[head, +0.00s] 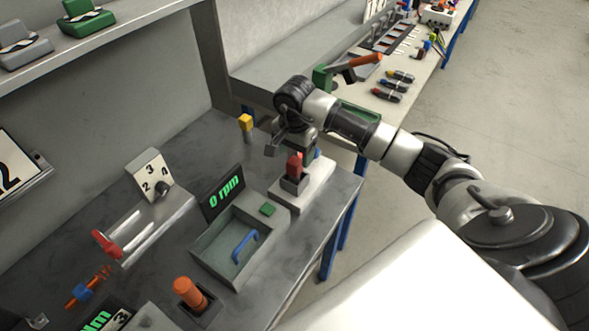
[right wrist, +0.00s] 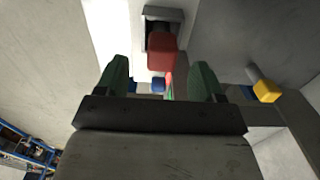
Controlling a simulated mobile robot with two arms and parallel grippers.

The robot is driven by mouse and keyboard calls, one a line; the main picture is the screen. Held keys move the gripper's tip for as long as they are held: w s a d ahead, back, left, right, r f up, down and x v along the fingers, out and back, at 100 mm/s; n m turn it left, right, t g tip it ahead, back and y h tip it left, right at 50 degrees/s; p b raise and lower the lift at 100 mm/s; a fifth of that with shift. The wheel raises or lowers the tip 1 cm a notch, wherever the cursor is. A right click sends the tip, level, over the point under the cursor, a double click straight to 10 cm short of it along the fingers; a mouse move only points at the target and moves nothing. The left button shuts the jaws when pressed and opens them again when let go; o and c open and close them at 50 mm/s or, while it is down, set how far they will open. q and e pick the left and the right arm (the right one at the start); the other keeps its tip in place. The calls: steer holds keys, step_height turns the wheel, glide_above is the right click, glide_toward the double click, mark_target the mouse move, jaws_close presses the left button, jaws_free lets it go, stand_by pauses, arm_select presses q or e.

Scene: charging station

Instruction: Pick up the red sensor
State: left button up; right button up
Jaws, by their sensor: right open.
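The red sensor (head: 294,166) stands upright in a dark holder on a white block (head: 313,184) near the table's right edge. It also shows in the right wrist view (right wrist: 161,50), ahead of the fingers and roughly centred between them. My right gripper (head: 290,149) is above and close to the sensor in the head view. Its two green-tipped fingers (right wrist: 160,80) are open, with nothing held between them. Whether a finger touches the sensor cannot be told. My left gripper is not in view.
A yellow-topped peg (head: 245,122) stands behind the sensor. A grey tray (head: 216,246) with a blue handle and a "0 rpm" display (head: 222,193) stand to the left. An orange knob (head: 186,291) is at the front. Bare table lies behind the display.

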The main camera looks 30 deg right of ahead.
mark_target(295, 161)
steer(key=f, duration=0.2)
steer(key=f+p, duration=0.1)
steer(key=f, duration=0.1)
steer(key=shift+w+d+f, duration=0.2)
steer(key=shift+c, duration=0.3)
steer(key=c, duration=1)
steer(key=shift+c, duration=0.2)
